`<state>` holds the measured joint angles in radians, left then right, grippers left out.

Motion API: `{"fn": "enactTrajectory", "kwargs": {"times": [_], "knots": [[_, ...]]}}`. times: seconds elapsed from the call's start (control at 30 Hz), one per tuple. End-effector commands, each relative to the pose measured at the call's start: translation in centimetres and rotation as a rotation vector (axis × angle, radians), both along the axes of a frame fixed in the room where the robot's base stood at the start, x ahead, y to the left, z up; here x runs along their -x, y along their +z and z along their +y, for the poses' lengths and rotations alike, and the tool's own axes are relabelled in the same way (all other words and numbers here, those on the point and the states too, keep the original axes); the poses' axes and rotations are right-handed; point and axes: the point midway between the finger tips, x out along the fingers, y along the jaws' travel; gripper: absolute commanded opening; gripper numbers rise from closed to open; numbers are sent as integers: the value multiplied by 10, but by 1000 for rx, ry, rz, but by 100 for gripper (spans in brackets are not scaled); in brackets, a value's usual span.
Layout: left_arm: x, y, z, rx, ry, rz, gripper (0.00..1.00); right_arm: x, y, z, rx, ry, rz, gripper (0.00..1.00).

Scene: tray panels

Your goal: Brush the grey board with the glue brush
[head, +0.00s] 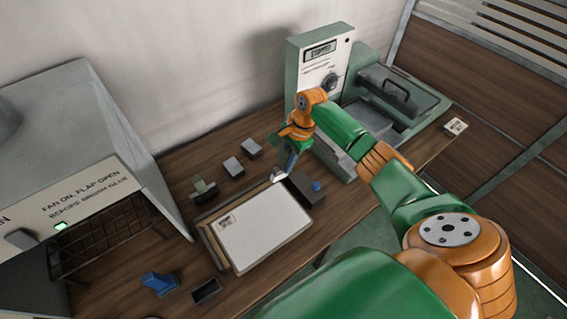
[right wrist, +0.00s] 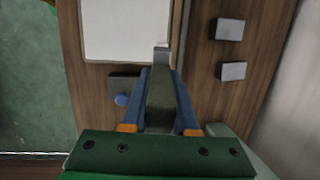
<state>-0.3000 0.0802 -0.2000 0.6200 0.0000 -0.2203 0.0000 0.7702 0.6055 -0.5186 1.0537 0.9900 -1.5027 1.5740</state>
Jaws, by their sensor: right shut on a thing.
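The pale grey board (head: 265,230) lies flat on the bench, with a small printed label near its left corner. Part of it shows at the top of the right wrist view (right wrist: 125,30). My right gripper (head: 287,163) is at the board's far corner, shut on the glue brush (right wrist: 160,100). The brush has a dark grey-green body and a pale tip (head: 278,178). The tip overlaps the board's corner in the right wrist view; I cannot tell whether it touches. My left gripper is not in view.
A dark box with a blue knob (head: 305,190) stands close right of the gripper. Grey blocks (head: 233,167) and a green-topped piece (head: 203,188) lie behind the board. A blue piece (head: 160,283) and black tray (head: 207,291) are in front. A machine (head: 320,65) and hood (head: 90,190) flank the bench.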

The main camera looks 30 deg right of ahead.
Motion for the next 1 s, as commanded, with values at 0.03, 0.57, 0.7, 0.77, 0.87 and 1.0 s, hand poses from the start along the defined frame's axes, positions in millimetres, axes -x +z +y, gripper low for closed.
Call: {"fn": "enactTrajectory", "kwargs": {"times": [0.03, 0.57, 0.7, 0.77, 0.87, 1.0], "knots": [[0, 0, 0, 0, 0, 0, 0, -1, 4, -2, 0, -1, -1, 0], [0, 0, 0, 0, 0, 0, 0, -4, 19, -9, 0, -1, 0, 0], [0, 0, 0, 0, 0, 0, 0, -4, 19, -9, 0, 0, 0, 0], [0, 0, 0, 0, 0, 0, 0, -4, 19, -9, 0, 0, 0, 0], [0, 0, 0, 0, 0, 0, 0, -4, 19, -9, 0, 0, 0, 0], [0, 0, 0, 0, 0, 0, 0, -4, 19, -9, 0, 0, 0, 0]]}}
